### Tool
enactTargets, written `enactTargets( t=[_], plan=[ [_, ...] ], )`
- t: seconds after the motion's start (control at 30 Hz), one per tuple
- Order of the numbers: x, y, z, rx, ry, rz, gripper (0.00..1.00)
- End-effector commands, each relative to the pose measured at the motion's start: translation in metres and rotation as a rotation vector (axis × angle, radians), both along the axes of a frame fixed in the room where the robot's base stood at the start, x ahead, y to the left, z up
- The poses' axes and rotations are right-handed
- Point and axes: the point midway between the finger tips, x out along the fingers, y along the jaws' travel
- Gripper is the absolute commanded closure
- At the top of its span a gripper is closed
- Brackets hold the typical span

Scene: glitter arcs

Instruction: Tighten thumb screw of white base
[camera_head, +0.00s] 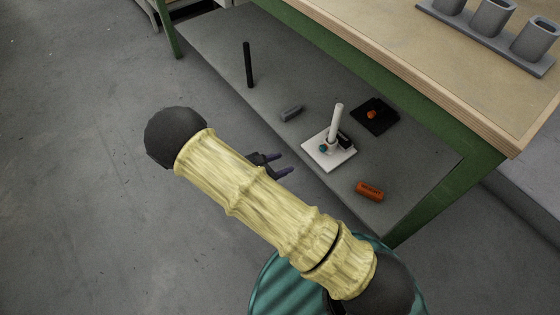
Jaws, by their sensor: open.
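The white base (318,154) is a flat square plate on the grey lower shelf, with a white upright post (335,122) standing on it.
On the lower shelf (215,50) are a black upright rod (248,65), a small grey block (291,113), a black base (386,116) with an orange part, and an orange cylinder (369,191). The wooden tabletop (425,65) overhangs the shelf. A green leg (440,195) stands at right.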

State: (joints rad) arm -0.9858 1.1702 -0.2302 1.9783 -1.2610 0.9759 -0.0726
Motion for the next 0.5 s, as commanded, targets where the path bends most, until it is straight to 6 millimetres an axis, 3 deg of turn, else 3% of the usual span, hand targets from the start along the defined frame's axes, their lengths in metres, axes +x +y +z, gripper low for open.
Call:
enactTargets(
  t=[0.33, 0.5],
  plan=[
    [0.001, 0.000, -0.003, -0.016, -0.002, 0.003, 0.53],
    [0.006, 0.004, -0.016, -0.107, -0.011, 0.021, 0.53]
  ],
)
